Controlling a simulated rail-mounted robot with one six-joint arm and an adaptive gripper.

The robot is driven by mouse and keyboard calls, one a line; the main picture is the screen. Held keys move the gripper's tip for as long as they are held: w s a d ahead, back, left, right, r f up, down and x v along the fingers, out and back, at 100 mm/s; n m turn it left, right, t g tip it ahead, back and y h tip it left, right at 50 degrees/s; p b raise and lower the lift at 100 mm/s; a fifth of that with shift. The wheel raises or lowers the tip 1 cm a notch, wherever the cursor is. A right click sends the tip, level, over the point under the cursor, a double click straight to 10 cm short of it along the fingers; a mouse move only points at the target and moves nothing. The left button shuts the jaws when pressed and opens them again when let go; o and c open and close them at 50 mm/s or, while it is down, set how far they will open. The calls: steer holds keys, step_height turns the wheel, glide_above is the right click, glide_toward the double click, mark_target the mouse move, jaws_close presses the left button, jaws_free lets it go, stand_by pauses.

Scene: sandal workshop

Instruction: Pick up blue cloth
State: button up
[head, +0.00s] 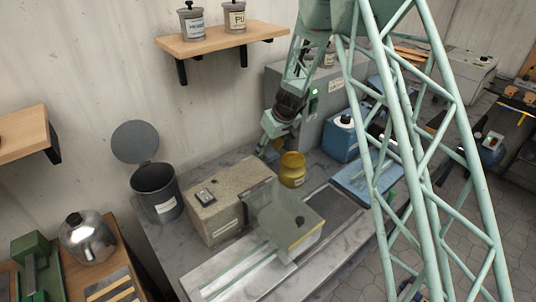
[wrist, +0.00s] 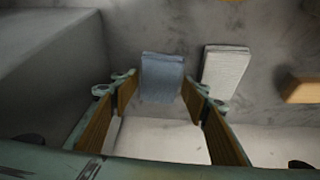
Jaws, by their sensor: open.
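The blue cloth (wrist: 161,72) lies folded on the grey worktop in the wrist view. A folded white cloth (wrist: 225,70) lies to its right, with a narrow gap between them. My gripper (wrist: 160,95) is open, its two wooden-faced fingers spread to the left and right of the blue cloth's near part. Nothing is held between them. I cannot tell how high the fingertips are above the cloth. In the head view my gripper (head: 266,150) points down behind the beige machine, and the blue cloth is not visible there.
A yellow pot (head: 292,170) stands just right of my gripper in the head view. The beige machine (head: 222,207) is in front, and a dark open bin (head: 155,192) stands to the left. A wooden shelf (head: 222,42) hangs above. An orange-brown block (wrist: 302,88) lies at right.

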mark_target(269, 151)
steer(key=shift+f, duration=0.1)
stand_by(0.4)
steer(key=c, duration=0.5)
steer(key=shift+r+p, duration=0.25)
steer(key=shift+p, duration=0.2)
step_height(269, 151, up, 10)
steer(key=shift+p, duration=0.4)
steer(key=shift+o, duration=0.4)
stand_by(0.3)
steer(key=shift+d, duration=0.1)
steer(key=shift+c, duration=0.7)
